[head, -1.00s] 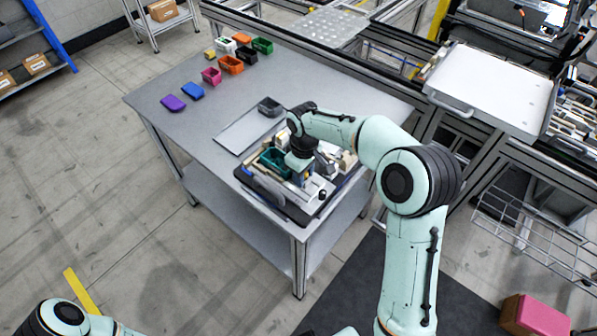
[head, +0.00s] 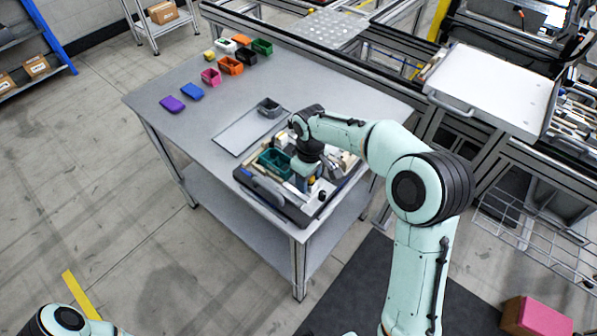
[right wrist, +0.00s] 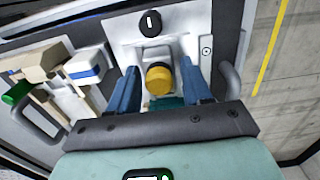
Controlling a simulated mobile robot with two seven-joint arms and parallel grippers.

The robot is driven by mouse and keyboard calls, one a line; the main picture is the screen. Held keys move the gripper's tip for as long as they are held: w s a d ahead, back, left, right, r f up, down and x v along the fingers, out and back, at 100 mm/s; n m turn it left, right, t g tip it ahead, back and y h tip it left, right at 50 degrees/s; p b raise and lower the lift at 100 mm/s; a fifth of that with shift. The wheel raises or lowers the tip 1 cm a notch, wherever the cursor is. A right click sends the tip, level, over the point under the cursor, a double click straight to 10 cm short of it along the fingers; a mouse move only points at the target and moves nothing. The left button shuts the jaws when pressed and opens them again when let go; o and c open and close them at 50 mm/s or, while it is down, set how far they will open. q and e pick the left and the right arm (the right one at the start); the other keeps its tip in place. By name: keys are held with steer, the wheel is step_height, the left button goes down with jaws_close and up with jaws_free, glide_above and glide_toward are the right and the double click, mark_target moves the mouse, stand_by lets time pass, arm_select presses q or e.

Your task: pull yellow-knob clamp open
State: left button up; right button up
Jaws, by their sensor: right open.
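The yellow-knob clamp (right wrist: 159,80) has a round yellow knob in front of a grey block on a light plate in the right wrist view. My right gripper (right wrist: 160,71) is open, its blue fingers on either side of the knob; I see gaps, and contact is not clear. In the head view my right gripper (head: 303,181) points down over the pallet fixture (head: 265,198), and the arm hides the yellow knob. Only a link of my left arm shows at bottom left; its gripper is out of view.
A black knob (right wrist: 150,23) sits just beyond the yellow one. A green-ended clamp (right wrist: 17,93) is at the left. A teal bin (head: 274,161) lies in the fixture.

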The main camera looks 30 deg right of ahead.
steer(key=shift+r+p, duration=1.4)
steer(key=shift+r, duration=1.2)
steer(key=shift+r+p, duration=0.7)
steer(key=shift+r, duration=0.75)
arm_select(q)
steer(key=w+r, duration=0.4)
steer(key=r, duration=0.1)
steer(key=shift+w+r+t, duration=0.2)
steer(key=shift+w+t, duration=0.1)
steer(key=shift+s, duration=0.1)
steer(key=shift+s, duration=0.1)
arm_select(e)
steer(key=shift+f, duration=0.1)
